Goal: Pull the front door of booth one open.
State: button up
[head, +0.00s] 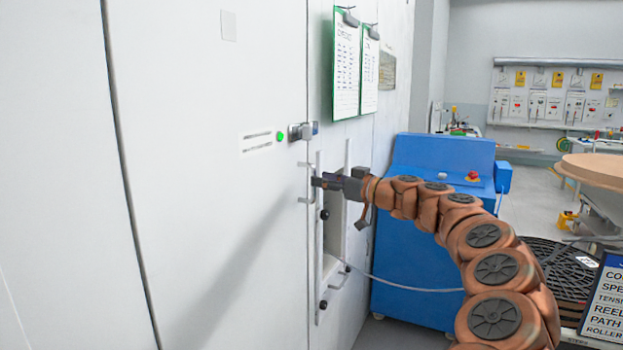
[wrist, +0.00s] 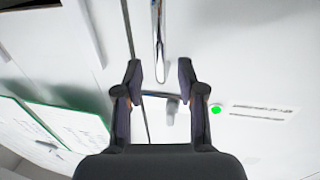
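The white front door (head: 215,185) of the booth looks shut, flush with the panel to its right. A thin upright metal handle (head: 318,161) is on its right edge, below a small latch (head: 301,131) and a green dot (head: 280,136). My gripper (head: 317,182) is at the handle. In the wrist view, my gripper (wrist: 160,72) is open, with the handle (wrist: 159,35) between its spread fingertips. I see gaps on both sides of the bar, and no grip on it. The latch (wrist: 171,108) and green dot (wrist: 215,108) show beyond the fingers.
Two green-edged clipboards (head: 347,65) hang on the panel right of the door. A framed opening (head: 334,228) with a cable sits behind my gripper. A blue machine (head: 432,215) stands right of the booth. A round wooden top (head: 595,168) is farther right.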

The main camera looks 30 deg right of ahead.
jog(key=shift+x, duration=1.8)
grip_shut()
jog(key=shift+a+f, duration=0.1)
jog(key=shift+a, duration=0.1)
